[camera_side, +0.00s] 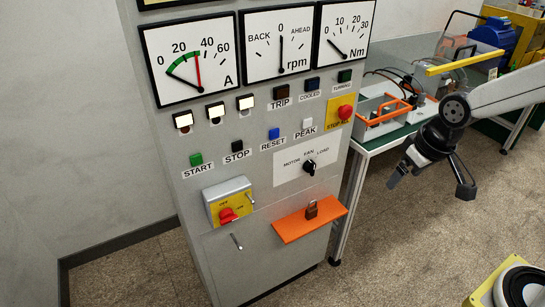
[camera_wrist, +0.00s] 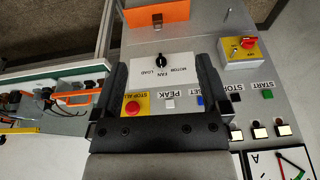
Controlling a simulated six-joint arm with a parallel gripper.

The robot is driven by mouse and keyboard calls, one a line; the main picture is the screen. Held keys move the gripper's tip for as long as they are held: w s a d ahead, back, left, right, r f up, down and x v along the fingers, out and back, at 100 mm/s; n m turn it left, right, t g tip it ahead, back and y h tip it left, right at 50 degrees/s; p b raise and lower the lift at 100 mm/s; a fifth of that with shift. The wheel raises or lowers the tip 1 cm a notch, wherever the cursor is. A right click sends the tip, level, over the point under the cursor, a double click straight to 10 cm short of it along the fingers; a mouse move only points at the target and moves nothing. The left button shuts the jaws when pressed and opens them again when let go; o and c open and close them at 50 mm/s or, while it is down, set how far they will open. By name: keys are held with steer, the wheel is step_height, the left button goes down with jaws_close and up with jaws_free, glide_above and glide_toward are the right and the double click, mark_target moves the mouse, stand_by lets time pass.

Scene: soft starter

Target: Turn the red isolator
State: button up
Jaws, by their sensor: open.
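The red isolator (camera_side: 228,215) is a red rotary handle on a yellow plate, on a grey box low on the left of the cabinet front. It also shows in the wrist view (camera_wrist: 248,43) at the upper right, with the picture upside down. My gripper (camera_side: 432,186) is open and empty, in the air to the right of the cabinet and well apart from the isolator. In the wrist view its two dark fingers (camera_wrist: 164,76) frame the selector panel, not the isolator.
An orange shelf (camera_side: 290,228) with a padlock (camera_side: 311,210) on it sticks out right of the isolator. A thin metal pin (camera_side: 236,242) juts out below the isolator. A black selector knob (camera_side: 309,167) and red stop button (camera_side: 345,112) are higher up. A bench (camera_side: 385,135) stands behind.

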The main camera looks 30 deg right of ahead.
steer(key=w+a+m+t+y, duration=0.2)
steer(key=w+a+t, duration=0.2)
steer(key=w+a, duration=0.6)
steer(key=w+a+m+t+h, duration=0.1)
steer(key=w+a+m+t, duration=0.35)
steer(key=a, duration=0.45)
steer(key=w+a+m+t+h, duration=0.1)
steer(key=w+a+m+t, duration=0.4)
steer(key=a, duration=0.4)
steer(key=n+t, duration=0.2)
glide_toward(231, 220)
steer(key=w, duration=0.2)
steer(key=shift+r+m+g, duration=0.15)
steer(key=shift+m+g, duration=0.1)
steer(key=shift+w, duration=0.1)
steer(key=shift+w, duration=3.85)
